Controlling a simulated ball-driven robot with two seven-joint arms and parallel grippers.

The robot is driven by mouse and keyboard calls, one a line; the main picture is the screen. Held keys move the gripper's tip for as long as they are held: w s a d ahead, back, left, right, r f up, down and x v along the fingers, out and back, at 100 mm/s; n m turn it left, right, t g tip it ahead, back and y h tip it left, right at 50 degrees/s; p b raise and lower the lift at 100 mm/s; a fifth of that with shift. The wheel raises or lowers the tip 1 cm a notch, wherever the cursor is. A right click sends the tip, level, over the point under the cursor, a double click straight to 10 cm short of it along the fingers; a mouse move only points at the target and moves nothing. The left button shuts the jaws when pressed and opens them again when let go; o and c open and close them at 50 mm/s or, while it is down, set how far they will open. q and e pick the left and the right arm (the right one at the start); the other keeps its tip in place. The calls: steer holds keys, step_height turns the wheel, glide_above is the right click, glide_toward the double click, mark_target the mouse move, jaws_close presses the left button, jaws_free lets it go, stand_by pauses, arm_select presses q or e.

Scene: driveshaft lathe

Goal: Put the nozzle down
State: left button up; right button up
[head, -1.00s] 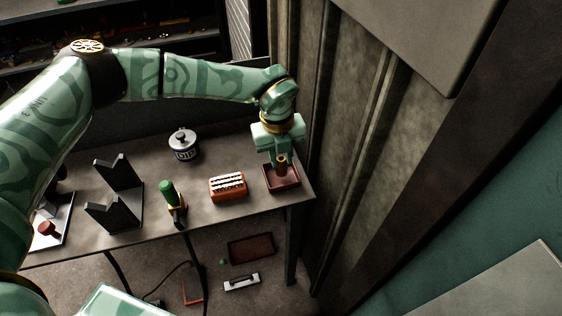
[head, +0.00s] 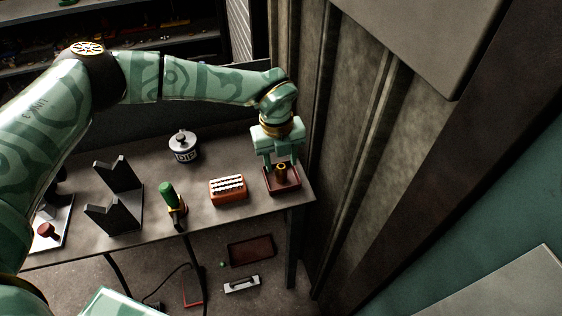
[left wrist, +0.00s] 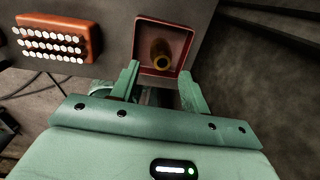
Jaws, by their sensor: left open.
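The nozzle (head: 282,172), a small brass-coloured piece, stands in the red tray (head: 294,186) at the right end of the table. Whether a finger touches the nozzle cannot be told. My right gripper is not in view.
An orange block with rows of white pegs (head: 228,190) sits left of the tray. A ribbed wall (head: 345,150) rises close to the right.

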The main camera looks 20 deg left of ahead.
mark_target(278, 172)
arm_select(q)
step_height(278, 172, up, 10)
steer(key=p, duration=0.1)
steer(key=shift+s+a+r+p, duration=0.2)
steer(key=shift+a+p, duration=0.05)
steer(key=shift+p, duration=0.05)
